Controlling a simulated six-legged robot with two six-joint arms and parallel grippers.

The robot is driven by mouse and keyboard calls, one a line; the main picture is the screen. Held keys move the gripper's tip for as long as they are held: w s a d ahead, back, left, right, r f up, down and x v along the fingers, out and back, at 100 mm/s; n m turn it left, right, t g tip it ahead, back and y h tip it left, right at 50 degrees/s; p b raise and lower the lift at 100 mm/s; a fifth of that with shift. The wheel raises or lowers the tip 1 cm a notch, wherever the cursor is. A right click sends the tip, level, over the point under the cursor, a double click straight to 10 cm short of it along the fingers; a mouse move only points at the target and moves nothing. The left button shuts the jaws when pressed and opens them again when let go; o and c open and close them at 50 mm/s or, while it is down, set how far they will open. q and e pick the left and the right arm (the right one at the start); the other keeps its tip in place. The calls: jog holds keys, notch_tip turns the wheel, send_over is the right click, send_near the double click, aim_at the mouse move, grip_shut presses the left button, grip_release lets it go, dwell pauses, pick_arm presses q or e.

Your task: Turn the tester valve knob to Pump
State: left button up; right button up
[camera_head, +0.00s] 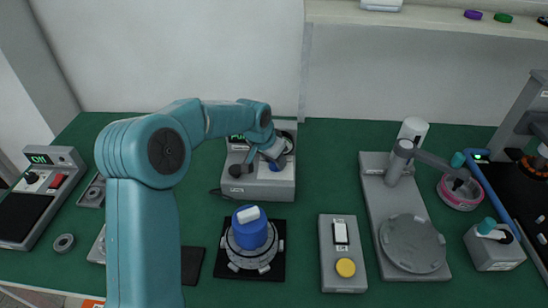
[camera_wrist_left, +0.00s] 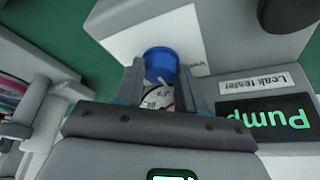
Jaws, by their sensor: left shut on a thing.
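The leak tester (camera_head: 262,186) is a grey box at the back middle of the green table in the head view. Its blue valve knob (camera_wrist_left: 160,63) sits between the fingers of my left gripper (camera_wrist_left: 164,90) in the left wrist view, and the gripper is shut on it. In the head view my left gripper (camera_head: 278,158) reaches down onto the tester's face and covers most of the knob. The tester's display (camera_wrist_left: 267,120) shows "Pump" in green, beside a "Leak tester" label. The dial behind the fingers is partly hidden. My right gripper is not in view.
A blue-topped hub part (camera_head: 250,232) stands on a black mat in front of the tester. A grey box with a yellow button (camera_head: 345,267) and a round-plate fixture (camera_head: 412,243) stand to the right. A device with an "Off" display (camera_head: 40,158) is at the far left.

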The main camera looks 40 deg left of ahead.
pick_arm(q)
jog(key=o, duration=1.1)
jog(key=shift+c, duration=0.2)
jog(key=v, duration=1.6)
jog(key=shift+r, duration=0.2)
jog(key=shift+w, duration=0.1)
notch_tip(320, 180, up, 10)
jog(key=p, duration=1)
